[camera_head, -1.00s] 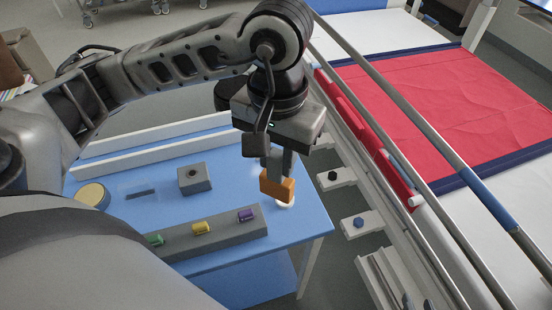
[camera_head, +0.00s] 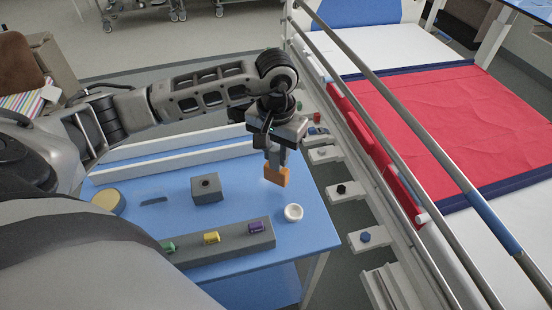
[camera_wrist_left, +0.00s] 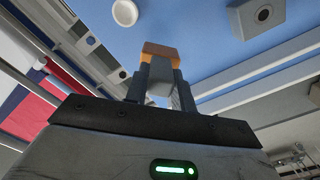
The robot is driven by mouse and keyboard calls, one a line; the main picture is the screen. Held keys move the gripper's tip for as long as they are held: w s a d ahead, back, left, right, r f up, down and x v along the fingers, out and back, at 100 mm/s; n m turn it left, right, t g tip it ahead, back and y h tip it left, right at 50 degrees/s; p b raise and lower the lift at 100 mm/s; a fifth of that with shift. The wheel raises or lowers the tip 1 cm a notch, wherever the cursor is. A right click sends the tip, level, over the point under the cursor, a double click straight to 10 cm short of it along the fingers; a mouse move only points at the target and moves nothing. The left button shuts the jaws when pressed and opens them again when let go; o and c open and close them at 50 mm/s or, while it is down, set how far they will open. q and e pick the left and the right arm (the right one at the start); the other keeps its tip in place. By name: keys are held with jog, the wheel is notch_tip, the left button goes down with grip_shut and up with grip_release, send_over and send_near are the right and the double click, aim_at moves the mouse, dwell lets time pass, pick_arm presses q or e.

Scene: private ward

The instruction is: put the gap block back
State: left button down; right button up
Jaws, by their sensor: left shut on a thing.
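My left gripper (camera_head: 278,165) is shut on an orange block (camera_head: 277,177). It holds the block above the far right part of the blue table (camera_head: 240,226), behind the white ring-shaped piece (camera_head: 293,213). The left wrist view shows the orange block (camera_wrist_left: 161,52) across the fingertips, with blue table behind it. I cannot tell the gap under the block exactly. A grey block with a dark round hole (camera_head: 206,190) stands left of the gripper. A dark flat slot or mark (camera_head: 154,201) lies on the table further left. My right gripper is not in view.
A long grey rack (camera_head: 225,249) with green, yellow and purple pieces lies along the near side. A round tan-topped thing (camera_head: 108,202) stands at the left. White rails (camera_head: 170,163) run along the back. The bed's side rail (camera_head: 425,175) is close on the right.

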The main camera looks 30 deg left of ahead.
aim_at(276, 161)
pick_arm(q)
notch_tip(276, 161, down, 3)
jog(key=shift+f+p, duration=0.1)
jog(key=shift+p, duration=0.45)
jog(key=shift+a+f+b, duration=0.1)
jog(key=shift+f+b, duration=0.15)
jog(key=shift+b, duration=0.1)
jog(key=c, duration=1.2)
grip_release()
jog(key=shift+o, duration=0.2)
jog(key=shift+r+p, duration=0.35)
jog(key=shift+p, duration=0.05)
jog(key=shift+w+r, duration=0.1)
jog(key=shift+r, duration=0.25)
notch_tip(276, 161, up, 10)
jog(key=shift+f+b, duration=0.15)
jog(key=shift+b, duration=0.75)
jog(key=shift+r, duration=0.7)
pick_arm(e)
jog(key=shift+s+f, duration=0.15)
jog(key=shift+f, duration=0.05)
